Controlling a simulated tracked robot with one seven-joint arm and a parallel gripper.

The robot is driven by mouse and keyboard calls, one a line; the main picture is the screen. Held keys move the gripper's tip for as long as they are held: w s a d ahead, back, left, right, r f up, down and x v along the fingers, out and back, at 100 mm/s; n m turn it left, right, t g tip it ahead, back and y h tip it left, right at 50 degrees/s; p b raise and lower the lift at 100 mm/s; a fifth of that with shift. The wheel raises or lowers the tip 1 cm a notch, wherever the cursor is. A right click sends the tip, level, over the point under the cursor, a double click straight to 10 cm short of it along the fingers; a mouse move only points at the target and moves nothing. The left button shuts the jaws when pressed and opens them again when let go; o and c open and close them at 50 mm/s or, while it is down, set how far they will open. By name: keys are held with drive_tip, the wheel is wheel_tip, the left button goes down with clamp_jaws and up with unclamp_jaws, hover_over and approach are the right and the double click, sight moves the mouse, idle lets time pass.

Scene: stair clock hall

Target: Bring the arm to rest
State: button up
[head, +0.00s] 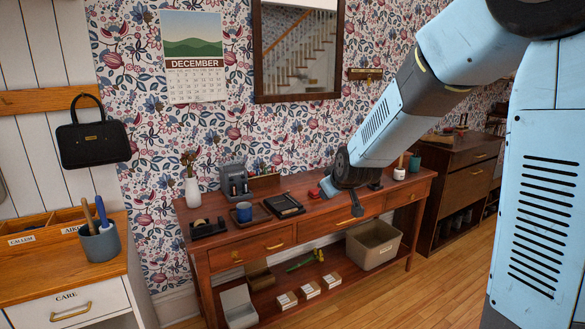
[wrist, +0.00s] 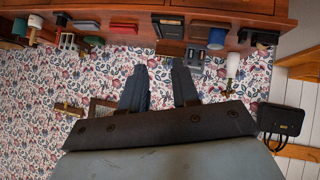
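My arm reaches in from the upper right of the head view, bent downward over the wooden console table (head: 290,229). My gripper (head: 365,197) is low above the right part of the tabletop. In the wrist view my gripper (wrist: 158,65) shows two dark fingers spread apart with nothing between them, so it is open and empty. Behind the fingers is flowered wallpaper. A red object (head: 314,192) lies on the table just left of my gripper in the head view; the gripper partly covers that area. I cannot tell whether the fingers touch the tabletop.
The table bears a tape dispenser (head: 208,228), blue mug (head: 244,212), dark tray (head: 284,205), white vase (head: 192,191) and grey machine (head: 234,182). A beige bin (head: 373,244) stands on the lower shelf. A cabinet (head: 455,180) is at right, a black handbag (head: 93,144) at left.

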drive_tip(key=s+d+r+m+g, duration=0.1)
drive_tip(key=s+d+r+m, duration=0.1)
drive_tip(key=s, duration=0.9)
drive_tip(key=s+d+r+m+g+h, duration=0.1)
drive_tip(key=s+d+r, duration=0.3)
drive_tip(key=s, duration=0.7)
drive_tip(key=s+d+r+m+g+h, duration=0.1)
drive_tip(key=s+d+r+m+g, duration=0.1)
drive_tip(key=s+d, duration=0.5)
drive_tip(key=s+r+m, duration=0.1)
drive_tip(key=s+m, duration=0.1)
drive_tip(key=s, duration=0.1)
drive_tip(key=shift+s, duration=0.4)
drive_tip(key=shift+o, duration=0.3)
